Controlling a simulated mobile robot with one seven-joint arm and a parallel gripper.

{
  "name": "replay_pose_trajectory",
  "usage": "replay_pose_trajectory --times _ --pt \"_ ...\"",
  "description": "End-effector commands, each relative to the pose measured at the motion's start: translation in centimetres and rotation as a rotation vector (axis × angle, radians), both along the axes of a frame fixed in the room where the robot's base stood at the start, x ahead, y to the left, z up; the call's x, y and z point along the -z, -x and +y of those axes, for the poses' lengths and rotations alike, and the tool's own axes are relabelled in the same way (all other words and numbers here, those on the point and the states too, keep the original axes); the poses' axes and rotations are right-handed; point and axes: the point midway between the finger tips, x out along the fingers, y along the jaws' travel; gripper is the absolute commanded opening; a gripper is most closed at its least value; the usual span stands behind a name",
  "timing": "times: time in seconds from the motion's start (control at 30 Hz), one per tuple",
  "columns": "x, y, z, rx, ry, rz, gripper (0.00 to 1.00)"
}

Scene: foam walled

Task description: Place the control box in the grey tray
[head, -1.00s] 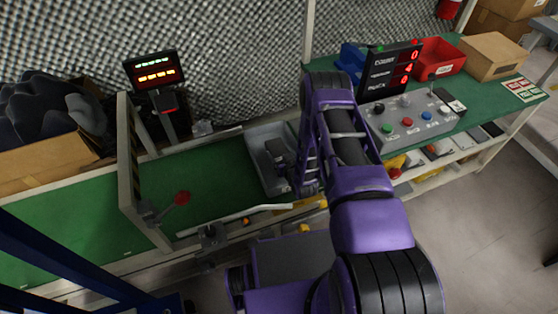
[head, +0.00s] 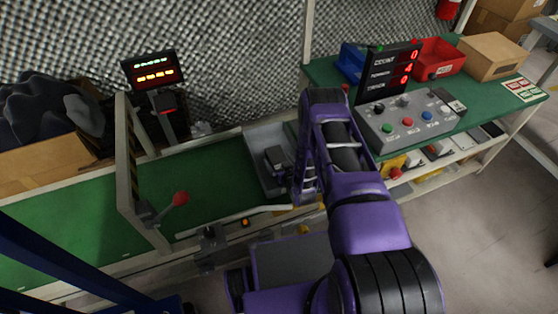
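The grey tray (head: 255,157) sits at the right end of the green belt. My purple arm reaches over the bench, and its far end comes down at the tray's right side. A dark blocky part (head: 276,158) is inside the tray's outline, beside my wrist. I cannot tell whether it is my gripper or a held thing. My fingertips cannot be made out. A grey control panel (head: 408,123) with coloured buttons and a small stick stands on the right green bench. A small yellow box with a red button (head: 395,172) shows below it, partly hidden; I cannot tell which is the control box.
A post frame (head: 128,160) and a red-knobbed lever (head: 180,199) stand left of the tray. A lit display (head: 155,70) is behind the belt. A count display (head: 388,72), a red bin (head: 438,57) and a cardboard box (head: 491,57) are on the right bench. The belt's middle is clear.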

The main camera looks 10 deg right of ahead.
Motion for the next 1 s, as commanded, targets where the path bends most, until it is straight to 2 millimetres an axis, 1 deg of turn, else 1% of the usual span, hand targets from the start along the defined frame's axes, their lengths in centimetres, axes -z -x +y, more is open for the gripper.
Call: replay_pose_trajectory --times 0.1,0.17,0.27,0.5,0.6,0.7,0.8,1.0 --pt "-0.4 -0.1 0.0 0.0 0.0 -0.001 1.0" --pt "-0.6 0.4 -0.1 0.0 0.0 0.001 1.0" --pt "-1.3 1.9 -0.3 0.0 0.0 0.003 1.0" --pt "-3.4 6.7 -1.3 0.001 0.0 0.003 1.0" --pt "-4.0 8.4 -1.6 0.001 0.001 0.002 1.0" --pt "-4.5 9.7 -1.8 0.0 0.0 0.001 1.0" --pt "-4.8 10.5 -2.0 0.0 -0.001 0.0 1.0" --pt "-5.0 10.9 -2.1 0.0 0.0 0.0 1.0"
